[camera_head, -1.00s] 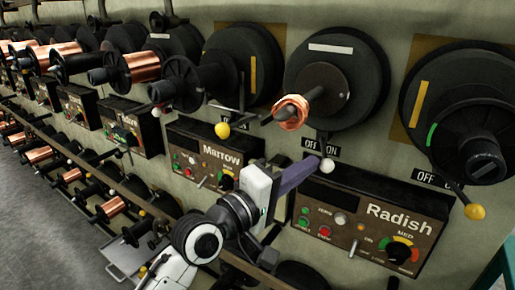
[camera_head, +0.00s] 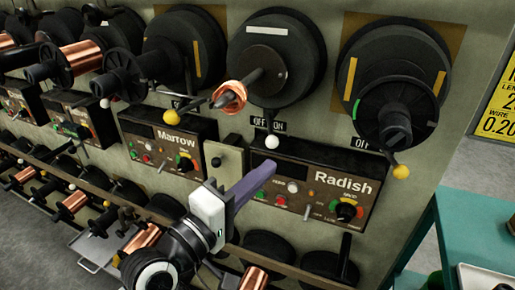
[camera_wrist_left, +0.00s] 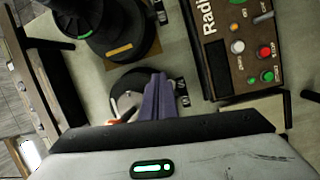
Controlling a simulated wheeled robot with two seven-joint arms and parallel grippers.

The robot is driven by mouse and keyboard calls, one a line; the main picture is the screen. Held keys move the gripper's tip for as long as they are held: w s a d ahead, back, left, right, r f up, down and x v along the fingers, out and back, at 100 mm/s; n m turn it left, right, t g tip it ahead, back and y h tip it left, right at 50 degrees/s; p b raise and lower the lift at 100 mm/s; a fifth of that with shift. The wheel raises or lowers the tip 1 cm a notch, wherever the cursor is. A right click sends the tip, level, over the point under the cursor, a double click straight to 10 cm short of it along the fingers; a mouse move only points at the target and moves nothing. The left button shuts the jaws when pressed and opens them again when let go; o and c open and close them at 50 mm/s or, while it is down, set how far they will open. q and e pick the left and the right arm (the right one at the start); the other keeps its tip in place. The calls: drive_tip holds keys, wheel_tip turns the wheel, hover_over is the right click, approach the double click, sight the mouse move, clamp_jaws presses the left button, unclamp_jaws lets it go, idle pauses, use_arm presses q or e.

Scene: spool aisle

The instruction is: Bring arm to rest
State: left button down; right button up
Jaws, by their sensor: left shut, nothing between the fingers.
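My left gripper (camera_head: 268,170) has purple fingers pressed together with nothing between them. In the head view its tips overlap the left end of the Radish control box (camera_head: 325,205), below the white lever knob (camera_head: 272,142). I cannot tell whether they touch anything. In the left wrist view the shut fingers (camera_wrist_left: 158,98) point toward the machine wall, with the Radish box (camera_wrist_left: 240,55) at the upper right. My left arm (camera_head: 185,245) reaches in from the bottom. My right gripper is not in view.
A copper coil (camera_head: 230,97) sits on the shaft before a black disc (camera_head: 277,55). The Marrow box (camera_head: 168,138) is to the left. A teal table (camera_head: 470,225) with a white tray (camera_head: 488,278) stands at the right. Lower spools (camera_head: 270,245) line the wall.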

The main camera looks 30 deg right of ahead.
use_arm(q)
drive_tip(key=shift+s+a+f, duration=0.1)
drive_tip(key=shift+s+a, duration=0.35)
drive_tip(key=shift+s, duration=0.25)
drive_tip(key=shift+w, duration=0.1)
